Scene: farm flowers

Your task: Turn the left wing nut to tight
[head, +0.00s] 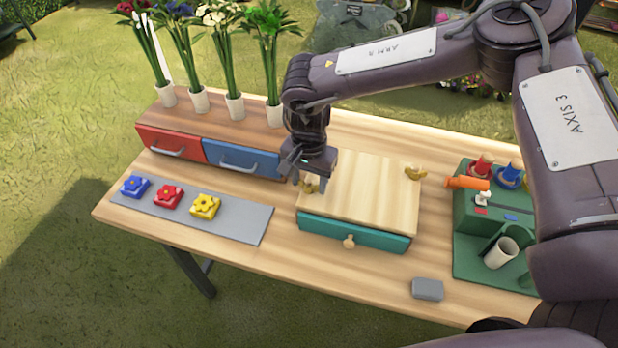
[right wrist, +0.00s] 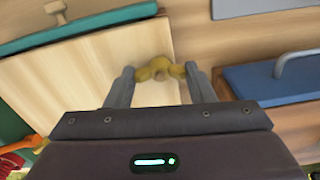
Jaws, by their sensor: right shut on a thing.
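The left wing nut (head: 311,186) is a small brass-yellow piece on the left edge of the light wooden panel (head: 365,195). My right gripper (head: 309,182) points down over it and is shut on it. In the right wrist view the wing nut (right wrist: 160,69) spans the gap between the two fingers, with a wing towards each fingertip. A second brass wing nut (head: 415,172) sits at the panel's right edge. The panel covers a box with a teal front (head: 352,232) and a round wooden knob. My left gripper is not in view.
A red drawer (head: 170,146) and a blue drawer (head: 241,160) stand left of the panel, with potted flowers behind. Flower blocks lie on a grey mat (head: 238,224). A green stand (head: 470,250) is at right. A grey block (head: 427,289) lies at the front.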

